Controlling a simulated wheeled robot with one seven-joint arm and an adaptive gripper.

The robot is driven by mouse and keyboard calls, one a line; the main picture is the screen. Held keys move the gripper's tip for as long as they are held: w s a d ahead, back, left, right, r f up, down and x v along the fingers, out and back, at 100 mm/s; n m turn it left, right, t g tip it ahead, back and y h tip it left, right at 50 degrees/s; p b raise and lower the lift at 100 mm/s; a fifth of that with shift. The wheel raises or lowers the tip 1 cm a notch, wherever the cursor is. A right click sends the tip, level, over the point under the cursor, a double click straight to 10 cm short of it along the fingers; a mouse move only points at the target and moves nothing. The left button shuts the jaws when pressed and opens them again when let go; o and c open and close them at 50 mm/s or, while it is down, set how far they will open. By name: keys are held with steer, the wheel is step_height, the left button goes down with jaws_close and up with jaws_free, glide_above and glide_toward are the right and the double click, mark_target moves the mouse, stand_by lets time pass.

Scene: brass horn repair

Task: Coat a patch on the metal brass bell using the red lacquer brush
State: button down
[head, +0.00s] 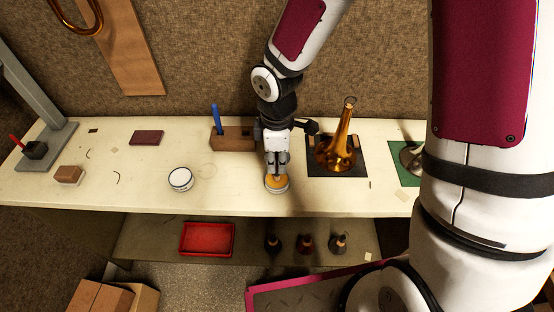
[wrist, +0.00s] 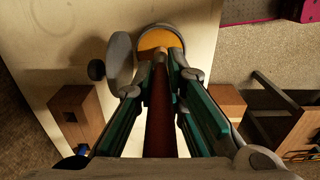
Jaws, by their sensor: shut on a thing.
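My gripper (wrist: 160,95) is shut on the dark red handle of the lacquer brush (wrist: 160,125), which points away from the wrist. The brush's far end is over a round jar of amber lacquer (wrist: 158,39), also in the head view (head: 277,186) beneath my gripper. I cannot tell whether the bristles touch the lacquer. In the head view, the brass bell (head: 338,152) stands wide end down on a dark mat (head: 321,170), right of the jar. The brush is mostly hidden by my gripper there.
A wooden holder (head: 236,144) with a blue-handled brush (head: 216,118) stands behind and left of the jar. A round white-topped container (head: 180,178) is left. A silvery piece (head: 411,158) lies on a green mat at right. The bench (head: 225,197) is clear along its front.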

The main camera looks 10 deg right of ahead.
steer(key=shift+r+p, duration=1.95)
steer(key=shift+r, duration=1.5)
steer(key=shift+s, duration=0.1)
